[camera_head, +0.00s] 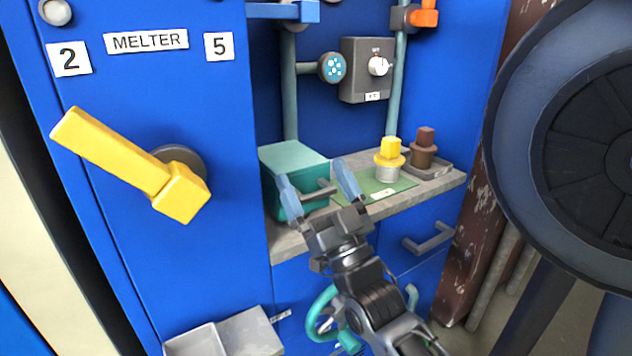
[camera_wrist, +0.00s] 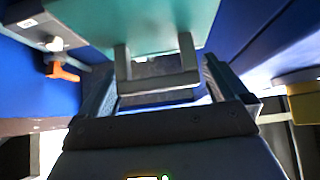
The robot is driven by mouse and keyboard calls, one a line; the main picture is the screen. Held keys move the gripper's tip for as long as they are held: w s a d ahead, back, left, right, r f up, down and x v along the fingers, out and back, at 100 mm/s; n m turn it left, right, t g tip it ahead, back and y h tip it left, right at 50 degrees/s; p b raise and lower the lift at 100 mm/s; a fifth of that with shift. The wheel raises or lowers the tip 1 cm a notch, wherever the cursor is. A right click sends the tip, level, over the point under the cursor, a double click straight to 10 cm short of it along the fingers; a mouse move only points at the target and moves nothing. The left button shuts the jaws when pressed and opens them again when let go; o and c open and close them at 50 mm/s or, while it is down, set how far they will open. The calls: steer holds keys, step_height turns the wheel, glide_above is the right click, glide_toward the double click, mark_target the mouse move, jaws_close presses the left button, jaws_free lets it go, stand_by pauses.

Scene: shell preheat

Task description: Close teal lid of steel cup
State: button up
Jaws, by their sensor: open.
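A teal box-shaped part (camera_head: 294,158) with a grey bar handle (camera_head: 320,193) stands on the grey shelf in the head view; I take it for the teal lid. In the wrist view its teal face (camera_wrist: 150,22) fills the top, with the U-shaped handle (camera_wrist: 158,84) hanging in the middle. My gripper (camera_head: 312,171) is open, with one pale blue finger on each side of the handle. In the wrist view the handle lies between the fingers, with gaps on both sides. I cannot make out a steel cup under the teal part.
A yellow-topped plug (camera_head: 389,158) stands on a green mat (camera_head: 372,200) and a brown one (camera_head: 424,147) in a grey tray, right of my gripper. A large yellow lever (camera_head: 115,155) juts from the blue cabinet at left. A drawer handle (camera_head: 428,241) is below the shelf.

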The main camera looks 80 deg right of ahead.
steer(key=v, duration=0.7)
steer(key=shift+s+a+f, duration=0.2)
steer(key=shift+f, duration=0.05)
stand_by(0.3)
steer(key=w+a+f+n+t+y, duration=0.25)
steer(key=a+f+n+y, duration=0.25)
steer(key=a+y, duration=0.6)
steer(key=s+a+f+n+g+y, duration=0.2)
steer(key=s+a+f+y, duration=0.15)
steer(key=a, duration=0.25)
steer(key=s+a+f+n+g+y, duration=0.2)
steer(key=a+n+y, duration=0.1)
steer(key=a+y, duration=0.25)
step_height(320, 180, up, 22)
steer(key=p, duration=2.2)
steer(key=shift+a+g, duration=0.15)
steer(key=shift+g, duration=0.2)
steer(key=shift+s, duration=0.15)
steer(key=shift+c, duration=0.4)
